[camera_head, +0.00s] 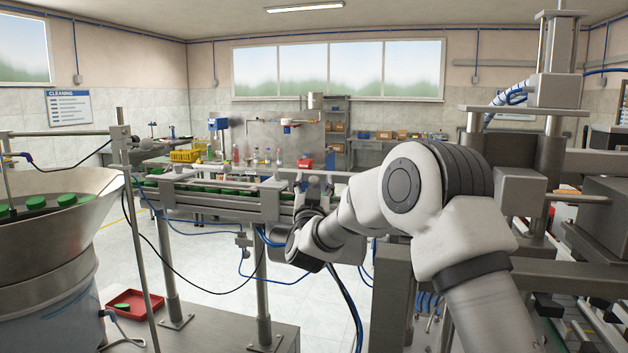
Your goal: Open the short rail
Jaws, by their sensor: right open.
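A raised metal track (215,203) carries green caps in a line and runs from the left toward my right gripper. Metal rails run along the track. I cannot tell for certain which one is the short rail; the part near the gripper is small and partly hidden. My right gripper (314,187) is at the right end of the visible track, with its arm coming in from the lower right. It is open, and nothing shows held in it. The wrist and arm hide what lies behind them. My left gripper is not in view.
A large metal bowl (65,194) with green caps stands at the left. A red tray (135,305) with a green cap lies low beside it. Posts and blue hoses stand under the track. Grey machinery (600,205) fills the right side.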

